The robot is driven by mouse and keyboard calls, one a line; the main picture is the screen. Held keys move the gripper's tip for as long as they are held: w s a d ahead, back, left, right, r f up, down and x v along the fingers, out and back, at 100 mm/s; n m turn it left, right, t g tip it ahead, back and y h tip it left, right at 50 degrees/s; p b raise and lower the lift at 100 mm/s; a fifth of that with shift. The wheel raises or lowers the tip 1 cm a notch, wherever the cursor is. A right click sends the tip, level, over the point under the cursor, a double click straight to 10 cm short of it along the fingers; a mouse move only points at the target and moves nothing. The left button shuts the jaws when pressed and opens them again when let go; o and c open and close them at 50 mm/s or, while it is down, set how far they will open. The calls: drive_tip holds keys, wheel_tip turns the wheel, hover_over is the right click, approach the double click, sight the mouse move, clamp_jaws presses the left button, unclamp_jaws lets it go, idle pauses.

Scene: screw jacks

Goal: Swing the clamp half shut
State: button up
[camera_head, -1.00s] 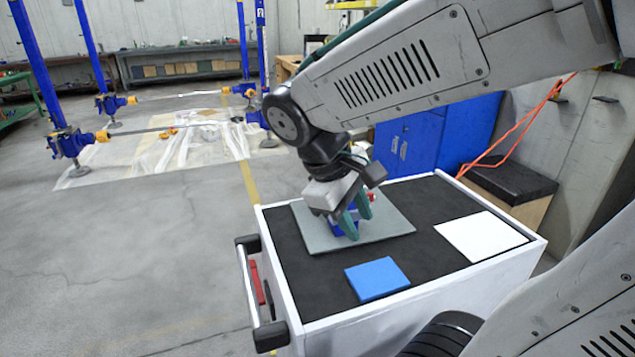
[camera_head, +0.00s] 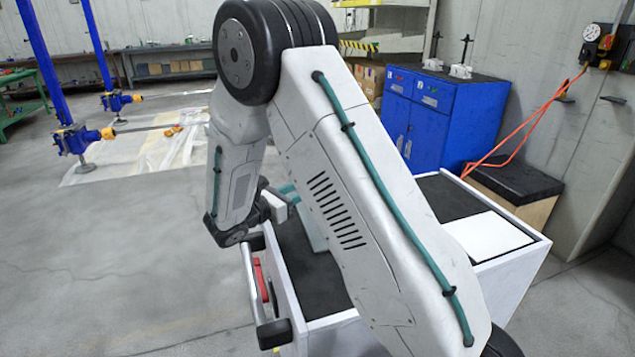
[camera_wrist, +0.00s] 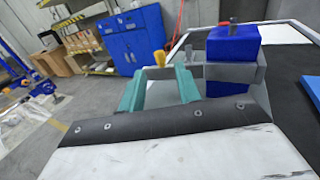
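In the wrist view, a blue block (camera_wrist: 233,45) with a dark red knob on top stands within a grey bracket (camera_wrist: 252,74), which I take to be the clamp. A small yellow piece (camera_wrist: 159,58) stands upright at the bracket's left end. My gripper (camera_wrist: 158,85) has its two teal fingers apart, left of the blue block, with grey bracket metal and the yellow piece in line with the gap. I cannot tell whether they touch. In the head view, my gripper (camera_head: 286,189) is low at the cart's left side, and my arm hides the clamp.
The white cart (camera_head: 515,285) has a black top with a white sheet (camera_head: 487,236). A blue sheet (camera_wrist: 312,84) shows at the wrist view's right edge. Blue cabinets (camera_head: 440,115) stand behind the cart. Open floor (camera_head: 130,250) lies to the left.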

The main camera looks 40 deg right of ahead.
drive_tip(key=d, duration=0.5)
drive_tip(key=w+d, duration=0.1)
drive_tip(key=d, duration=0.1)
drive_tip(key=shift+w+d, duration=0.1)
drive_tip(key=shift+d, duration=0.15)
clamp_jaws()
